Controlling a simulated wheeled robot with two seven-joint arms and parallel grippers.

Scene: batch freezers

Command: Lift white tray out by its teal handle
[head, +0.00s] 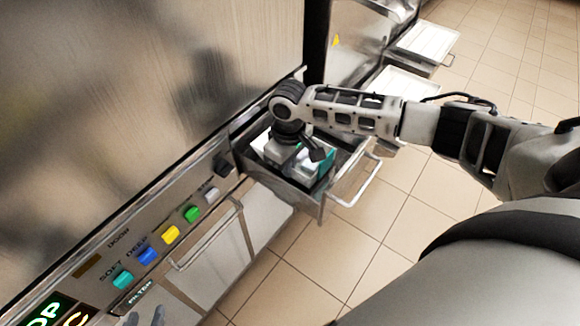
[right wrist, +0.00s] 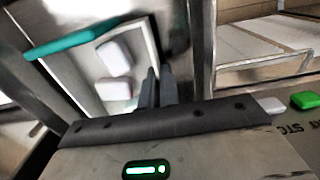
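The white tray (head: 273,152) sits inside an open metal drawer, and its teal handle (head: 326,164) is at the drawer's outer end. In the right wrist view the tray (right wrist: 84,83) holds two white blocks (right wrist: 114,58), with the teal handle (right wrist: 75,40) along one end. My right gripper (head: 318,151) is over the drawer and hides part of the tray. Its fingers (right wrist: 158,72) are close together near the tray's long side, apart from the teal handle, with nothing visible between them.
The drawer has a bar handle (head: 357,181) at its front. Coloured buttons (head: 170,235) line the machine panel to the left. Another closed drawer front (head: 205,245) is beside the open one. More trays (head: 427,42) stand out further back. The tiled floor (head: 375,225) is clear.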

